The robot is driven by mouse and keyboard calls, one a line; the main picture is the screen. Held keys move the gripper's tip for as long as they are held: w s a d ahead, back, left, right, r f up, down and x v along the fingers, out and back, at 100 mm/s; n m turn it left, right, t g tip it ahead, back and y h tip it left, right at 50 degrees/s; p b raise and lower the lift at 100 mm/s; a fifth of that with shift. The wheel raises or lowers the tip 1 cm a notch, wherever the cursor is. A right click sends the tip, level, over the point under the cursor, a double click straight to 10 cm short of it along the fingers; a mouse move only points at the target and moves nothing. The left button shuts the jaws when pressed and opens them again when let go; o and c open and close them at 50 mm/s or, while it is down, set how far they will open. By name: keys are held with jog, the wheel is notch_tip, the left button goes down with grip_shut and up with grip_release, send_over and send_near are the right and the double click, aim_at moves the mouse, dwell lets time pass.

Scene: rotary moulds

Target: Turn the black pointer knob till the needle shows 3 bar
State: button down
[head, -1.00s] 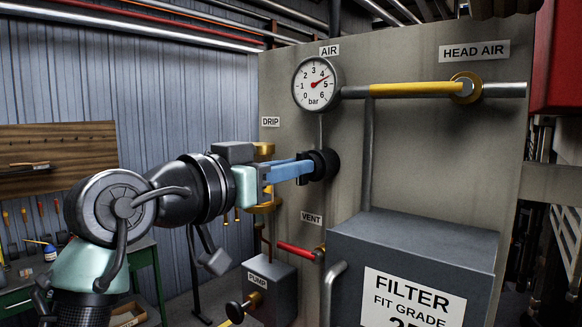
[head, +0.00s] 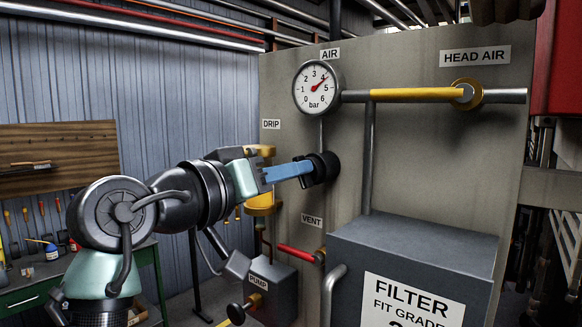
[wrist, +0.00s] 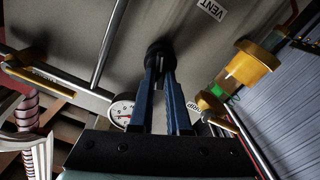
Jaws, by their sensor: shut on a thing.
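The black pointer knob (head: 325,166) sits on the grey panel below the gauge. My gripper (head: 306,170) has its blue fingers shut on the knob, reaching it from the left. In the wrist view the knob (wrist: 160,50) shows between the fingertips (wrist: 161,70); its pointer mark cannot be made out. The round white AIR gauge (head: 318,88) is above the knob, marked 0 to 6 bar. Its red needle points up and right, close to 4. The gauge is partly hidden behind the fingers in the wrist view (wrist: 122,110).
A grey filter box (head: 410,250) stands below right, and a red-handled vent valve (head: 297,252) is below the knob. A yellow drip cup (head: 262,200) is close behind my wrist.

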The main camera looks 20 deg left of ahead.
jog(key=shift+f+n+p, duration=0.1)
jog(key=shift+n+p, duration=1.4)
jog(key=shift+n, duration=2.7)
jog(key=shift+a, duration=0.1)
jog(key=c, duration=0.9)
grip_release()
